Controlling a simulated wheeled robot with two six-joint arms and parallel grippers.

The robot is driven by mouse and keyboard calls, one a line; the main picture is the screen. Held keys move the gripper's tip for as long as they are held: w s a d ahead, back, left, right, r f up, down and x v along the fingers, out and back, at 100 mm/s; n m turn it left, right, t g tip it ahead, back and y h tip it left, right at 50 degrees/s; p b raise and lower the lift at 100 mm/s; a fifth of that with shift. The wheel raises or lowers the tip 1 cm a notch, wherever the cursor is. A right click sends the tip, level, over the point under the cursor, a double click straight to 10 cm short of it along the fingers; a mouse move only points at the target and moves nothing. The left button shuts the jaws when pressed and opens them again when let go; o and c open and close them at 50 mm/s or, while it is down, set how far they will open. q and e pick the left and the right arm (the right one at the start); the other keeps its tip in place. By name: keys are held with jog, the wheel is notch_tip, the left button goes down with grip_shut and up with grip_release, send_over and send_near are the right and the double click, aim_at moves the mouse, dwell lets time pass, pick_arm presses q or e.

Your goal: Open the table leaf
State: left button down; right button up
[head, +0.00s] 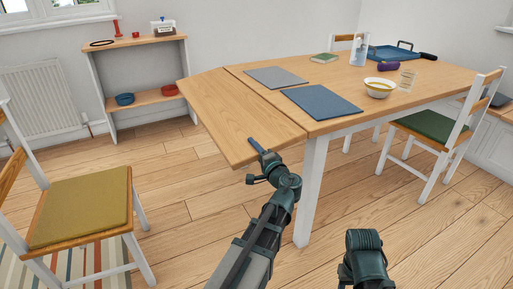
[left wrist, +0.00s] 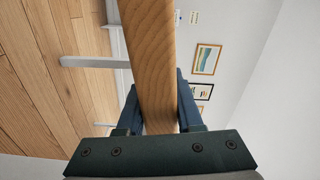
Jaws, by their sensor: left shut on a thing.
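The wooden table leaf (head: 228,115) is along the left side of the wooden table (head: 395,95). It is raised close to the tabletop's level, with its outer edge seeming slightly lower; a seam shows between them. My left gripper (head: 257,148) is at the leaf's near outer corner. In the left wrist view the leaf's edge (left wrist: 152,65) runs between the two fingers of my left gripper (left wrist: 158,105), which are shut on it. My right gripper is not in view; only part of my right arm shows at the bottom.
Two placemats, grey (head: 275,77) and blue (head: 321,102), lie on the tabletop near the seam. A chair with an olive cushion (head: 80,210) is at left. Floor between chair and leaf is clear.

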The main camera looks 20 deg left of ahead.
aim_at(255, 139)
pick_arm(q)
notch_tip(255, 139, up, 2)
jog(key=shift+r+m+p, duration=0.25)
jog(key=shift+m+p, duration=0.45)
jog(key=shift+p, duration=0.1)
jog(key=shift+r+m+p, duration=0.2)
jog(key=shift+m+p, duration=0.1)
jog(key=shift+w, duration=0.15)
jog(key=c, duration=0.6)
grip_release()
jog(key=shift+r, duration=0.1)
jog(key=shift+o, duration=0.2)
jog(key=shift+d, duration=0.1)
jog(key=v, duration=1.4)
